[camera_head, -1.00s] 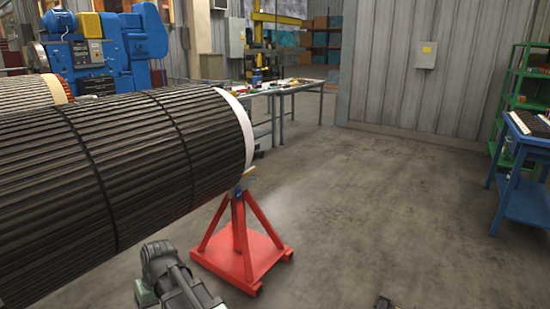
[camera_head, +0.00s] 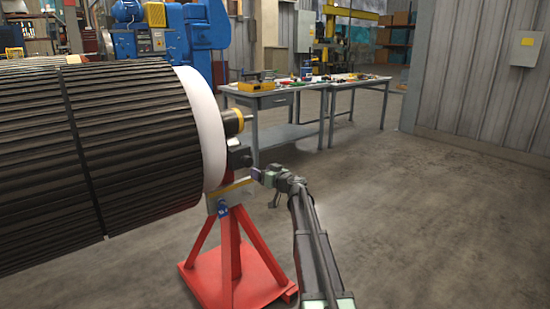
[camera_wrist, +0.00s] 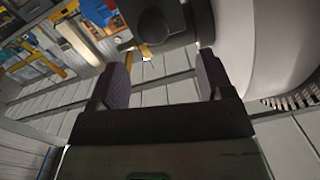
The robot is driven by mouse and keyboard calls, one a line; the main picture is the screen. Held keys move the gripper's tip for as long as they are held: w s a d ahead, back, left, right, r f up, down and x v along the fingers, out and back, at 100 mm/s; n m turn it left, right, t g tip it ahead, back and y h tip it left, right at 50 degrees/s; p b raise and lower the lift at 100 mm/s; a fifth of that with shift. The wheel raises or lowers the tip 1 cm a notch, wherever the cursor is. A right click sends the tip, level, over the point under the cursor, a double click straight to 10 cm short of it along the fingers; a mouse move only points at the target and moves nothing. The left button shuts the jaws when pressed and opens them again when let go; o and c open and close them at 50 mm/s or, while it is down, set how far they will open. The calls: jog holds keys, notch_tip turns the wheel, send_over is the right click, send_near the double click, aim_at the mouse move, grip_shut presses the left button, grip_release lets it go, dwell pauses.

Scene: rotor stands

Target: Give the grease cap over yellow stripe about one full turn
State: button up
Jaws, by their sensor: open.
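The rotor (camera_head: 130,150) lies on a red stand (camera_head: 232,262), with a white end ring (camera_head: 200,125) and a shaft end carrying a yellow band (camera_head: 236,122). A dark block (camera_head: 238,157) sits below the shaft. In the wrist view a dark round part (camera_wrist: 160,18) is beyond the fingers, with a small yellowish piece near it. I cannot tell for certain which part is the grease cap. My gripper (camera_head: 257,174) is beside the dark block, right of the rotor end. In the wrist view my gripper (camera_wrist: 165,82) is open, its purple-grey pads apart with nothing between them.
The white ring's face fills the right of the wrist view, close to my gripper. A grey workbench (camera_head: 290,98) with small items stands behind. Blue machinery (camera_head: 190,35) is at the back left. The floor to the right is clear.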

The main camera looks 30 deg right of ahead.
aim_at(250, 163)
jog(key=shift+n+h, duration=0.5)
jog(key=shift+n, duration=0.1)
jog(key=w, duration=0.3)
jog(key=w+a, duration=0.1)
jog(key=w, duration=0.7)
jog(key=shift+a+r, duration=0.2)
jog(key=shift+r, duration=0.05)
jog(key=shift+s, duration=0.1)
jog(key=c, duration=0.9)
jog(key=shift+m, duration=0.4)
